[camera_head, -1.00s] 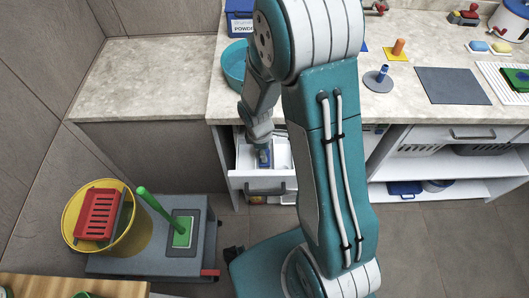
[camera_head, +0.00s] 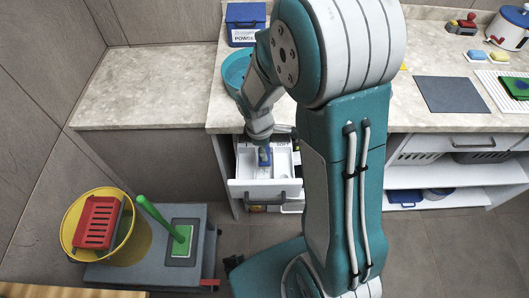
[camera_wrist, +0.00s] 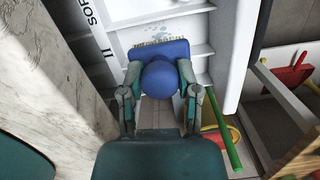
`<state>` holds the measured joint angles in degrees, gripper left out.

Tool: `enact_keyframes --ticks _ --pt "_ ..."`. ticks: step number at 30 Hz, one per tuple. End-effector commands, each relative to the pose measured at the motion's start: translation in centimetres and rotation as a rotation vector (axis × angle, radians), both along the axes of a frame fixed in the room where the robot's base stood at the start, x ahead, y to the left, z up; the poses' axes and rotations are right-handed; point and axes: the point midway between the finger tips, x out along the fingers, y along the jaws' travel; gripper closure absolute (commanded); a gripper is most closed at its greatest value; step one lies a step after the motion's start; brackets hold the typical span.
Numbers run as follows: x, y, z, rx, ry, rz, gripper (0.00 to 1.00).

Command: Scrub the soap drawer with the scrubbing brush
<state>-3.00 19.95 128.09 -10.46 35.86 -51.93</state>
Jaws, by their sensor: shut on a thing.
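The white soap drawer (camera_head: 243,184) stands pulled out below the left end of the counter, its inside split by thin walls. My gripper (camera_head: 262,142) reaches down into it. The wrist view shows my gripper (camera_wrist: 158,88) shut on the round blue knob of the scrubbing brush (camera_wrist: 158,52). The brush's pale bristles show along its far edge, close to the floor of the drawer (camera_wrist: 225,50); contact cannot be made out. Grey-blue stain marks (camera_wrist: 172,27) lie just beyond the bristles. The brush also shows in the head view (camera_head: 265,157).
A blue powder box (camera_head: 245,22) and a teal basin (camera_head: 234,70) stand on the counter above. A grey trolley (camera_head: 130,272) at the lower left holds a yellow bucket (camera_head: 142,240) with a red basket (camera_head: 98,222), and a green-handled tool (camera_head: 160,220).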

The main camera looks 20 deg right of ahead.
Motion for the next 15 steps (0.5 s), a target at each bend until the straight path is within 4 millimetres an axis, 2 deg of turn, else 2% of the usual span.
enact_keyframes --ticks 15 --pt "0.0 0.0 3.6 0.000 -0.002 0.000 1.00"
